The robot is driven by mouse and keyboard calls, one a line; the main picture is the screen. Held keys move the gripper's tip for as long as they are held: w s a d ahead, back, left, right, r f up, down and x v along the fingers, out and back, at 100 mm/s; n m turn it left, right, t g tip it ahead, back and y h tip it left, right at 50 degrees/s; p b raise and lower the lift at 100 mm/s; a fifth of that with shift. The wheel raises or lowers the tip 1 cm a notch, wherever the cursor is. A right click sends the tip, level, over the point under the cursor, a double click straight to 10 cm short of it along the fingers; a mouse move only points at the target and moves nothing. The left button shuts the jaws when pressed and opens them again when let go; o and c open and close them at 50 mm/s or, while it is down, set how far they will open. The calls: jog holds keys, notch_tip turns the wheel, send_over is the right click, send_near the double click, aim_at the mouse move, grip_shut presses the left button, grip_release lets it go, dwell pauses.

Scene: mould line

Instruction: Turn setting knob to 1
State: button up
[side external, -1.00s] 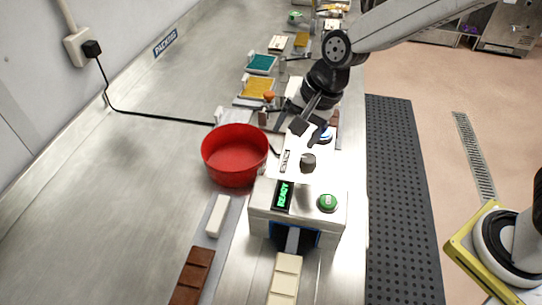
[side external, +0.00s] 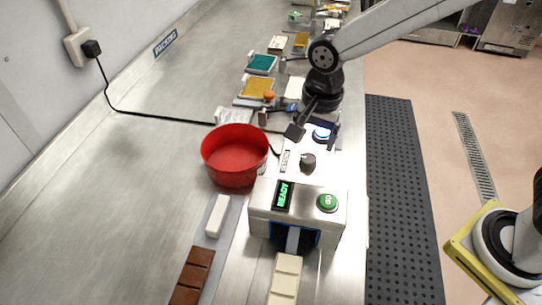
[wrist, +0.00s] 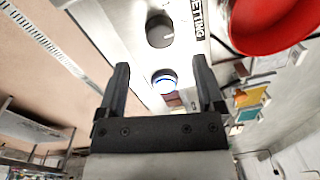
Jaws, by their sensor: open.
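The setting knob (side external: 308,160) is a dark round knob on the pale top plate of the machine (side external: 262,195), beside a "SETTING" label. In the wrist view the knob (wrist: 159,30) is near the top, beyond my fingertips, with a small pale mark on its lower right edge; no number by it can be read. My gripper (side external: 296,132) is open, apart from the knob and on its far side. In the wrist view its two fingers (wrist: 161,75) stand wide apart with nothing gripped, and a blue-ringed button (wrist: 164,78) shows between them.
A red bowl (side external: 234,160) stands close left of the machine. The front carries a green button (side external: 328,202) and a "READY" display (side external: 283,195). A white bar (side external: 217,215), brown chocolate (side external: 193,276) and white chocolate (side external: 285,280) lie nearer. Trays fill the far bench.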

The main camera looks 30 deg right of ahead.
aim_at(309, 158)
jog(key=shift+w+a+f, duration=0.1)
jog(key=shift+f, duration=2.75)
grip_shut()
